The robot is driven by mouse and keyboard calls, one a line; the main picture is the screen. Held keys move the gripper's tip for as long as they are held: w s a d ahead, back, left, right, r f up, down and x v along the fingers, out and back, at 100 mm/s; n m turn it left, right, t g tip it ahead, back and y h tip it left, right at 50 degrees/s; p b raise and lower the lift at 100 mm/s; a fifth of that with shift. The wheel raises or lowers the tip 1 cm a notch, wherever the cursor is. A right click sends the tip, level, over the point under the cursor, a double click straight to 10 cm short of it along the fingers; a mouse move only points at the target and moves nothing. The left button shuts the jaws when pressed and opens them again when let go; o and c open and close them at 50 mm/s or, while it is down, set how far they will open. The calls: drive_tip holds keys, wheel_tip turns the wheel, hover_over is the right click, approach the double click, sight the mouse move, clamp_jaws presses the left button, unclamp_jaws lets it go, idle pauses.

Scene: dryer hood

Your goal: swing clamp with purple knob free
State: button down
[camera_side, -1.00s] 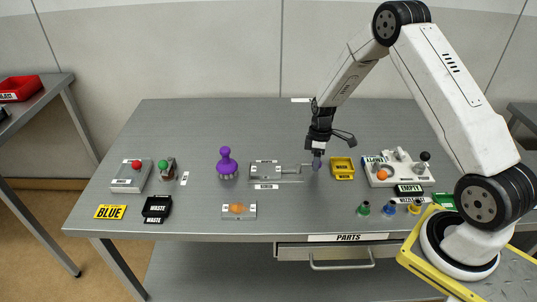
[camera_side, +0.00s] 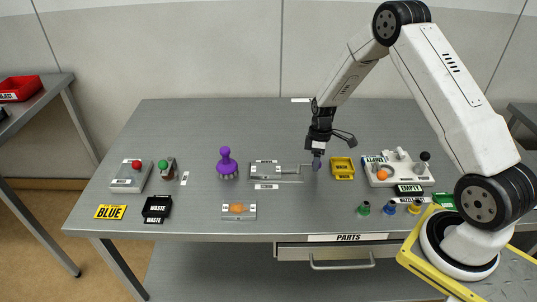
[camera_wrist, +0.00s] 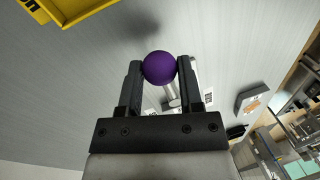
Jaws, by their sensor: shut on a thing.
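The clamp (camera_side: 268,171) is a grey base with a rod running right, in the middle of the table in the side view. Its purple knob (camera_wrist: 160,67) sits between my fingertips in the wrist view, with the pale rod (camera_wrist: 172,97) behind it. My gripper (camera_side: 317,158) points down at the rod's right end and is shut on the knob; it also shows in the wrist view (camera_wrist: 159,72). In the side view the knob is mostly hidden by the fingers. Most of the clamp base is hidden in the wrist view.
A yellow bin (camera_side: 343,168) stands close to the right of my gripper. A purple-handled tool (camera_side: 226,163) stands left of the clamp. A grey block with an orange piece (camera_side: 238,210) lies in front. A panel with knobs (camera_side: 397,169) is farther right. The table behind is clear.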

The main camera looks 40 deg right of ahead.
sight(297, 186)
drive_tip(key=shift+m, duration=0.3)
drive_tip(key=m, duration=0.1)
drive_tip(key=s+a+m, duration=0.1)
drive_tip(key=m, duration=0.1)
drive_tip(key=shift+s+a+m+t, duration=0.1)
drive_tip(key=shift+a+m+t, duration=0.2)
drive_tip(key=shift+t, duration=0.1)
drive_tip(key=m, duration=0.1)
drive_tip(key=a+m, duration=0.1)
drive_tip(key=m, duration=0.1)
drive_tip(key=a+m, duration=0.1)
drive_tip(key=shift+s+m+t, duration=0.3)
drive_tip(key=shift+t, duration=0.1)
drive_tip(key=m, duration=0.1)
drive_tip(key=a+m, duration=0.1)
drive_tip(key=m, duration=0.1)
drive_tip(key=a+m+t, duration=0.1)
drive_tip(key=m, duration=0.1)
drive_tip(key=shift+w+a, duration=0.25)
drive_tip(key=shift+w+a+m+h, duration=0.15)
drive_tip(key=shift+a+m, duration=0.1)
drive_tip(key=shift+m, duration=0.5)
drive_tip(key=shift+w+a+m+h, duration=0.1)
drive_tip(key=shift+w+a+m, duration=0.15)
drive_tip(key=shift+m, duration=0.45)
drive_tip(key=shift+w+a+m+h, duration=0.1)
drive_tip(key=shift+a+m, duration=0.15)
drive_tip(key=shift+m, duration=0.5)
drive_tip(key=shift+c, duration=1.3)
unclamp_jaws()
